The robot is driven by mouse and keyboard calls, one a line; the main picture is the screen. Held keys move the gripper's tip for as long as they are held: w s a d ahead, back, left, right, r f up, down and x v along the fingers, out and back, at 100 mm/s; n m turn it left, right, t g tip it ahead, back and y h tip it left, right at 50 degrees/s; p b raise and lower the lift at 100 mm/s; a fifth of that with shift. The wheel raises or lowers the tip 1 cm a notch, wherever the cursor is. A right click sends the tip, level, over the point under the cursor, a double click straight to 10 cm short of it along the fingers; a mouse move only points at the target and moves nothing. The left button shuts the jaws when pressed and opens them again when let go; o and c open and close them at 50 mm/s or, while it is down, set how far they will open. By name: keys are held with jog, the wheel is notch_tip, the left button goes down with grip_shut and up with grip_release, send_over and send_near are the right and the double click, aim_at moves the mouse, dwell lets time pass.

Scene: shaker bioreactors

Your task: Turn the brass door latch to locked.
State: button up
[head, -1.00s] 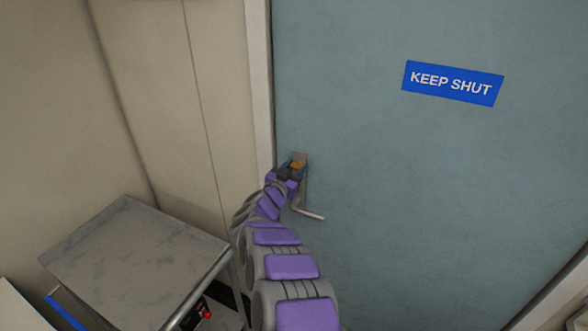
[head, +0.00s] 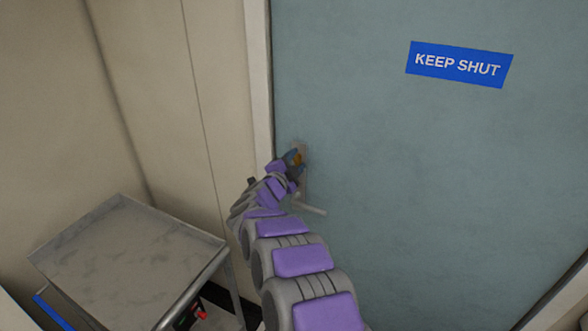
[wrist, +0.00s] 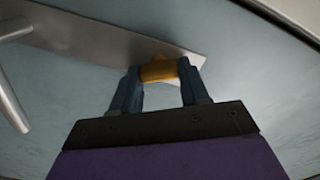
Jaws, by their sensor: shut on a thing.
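The brass latch (wrist: 159,69) sits on a metal plate on the door and shows between my two dark blue fingers in the wrist view. My gripper (wrist: 158,85) is shut on it, one finger on each side. In the head view the brass latch (head: 297,158) is a small orange-yellow spot at my gripper (head: 295,160), near the door's left edge. The fingers hide part of the latch there. The blue-grey door (head: 430,190) stands closed in its frame.
A lever handle (head: 310,208) sticks out just below the latch; it also shows at the left of the wrist view (wrist: 14,105). A steel cart (head: 130,250) stands at the lower left. A blue KEEP SHUT sign (head: 459,65) is on the door, whose right side is clear.

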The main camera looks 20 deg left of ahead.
jog(key=m+b, duration=0.2)
jog(key=m, duration=0.1)
jog(key=m+b, duration=0.2)
jog(key=b, duration=0.1)
jog(key=shift+f+m, duration=0.4)
jog(key=shift+d, duration=0.1)
jog(key=o, duration=1.1)
jog(key=shift+w, duration=0.1)
jog(key=shift+c, duration=0.2)
jog(key=shift+r, duration=0.1)
jog(key=shift+s, duration=0.2)
jog(key=shift+s+r, duration=0.1)
jog(key=shift+s, duration=0.15)
jog(key=s+a+p, duration=0.1)
jog(key=s+p, duration=0.2)
jog(key=s, duration=1.3)
jog(key=shift+s+a, duration=0.25)
jog(key=shift+a, duration=0.05)
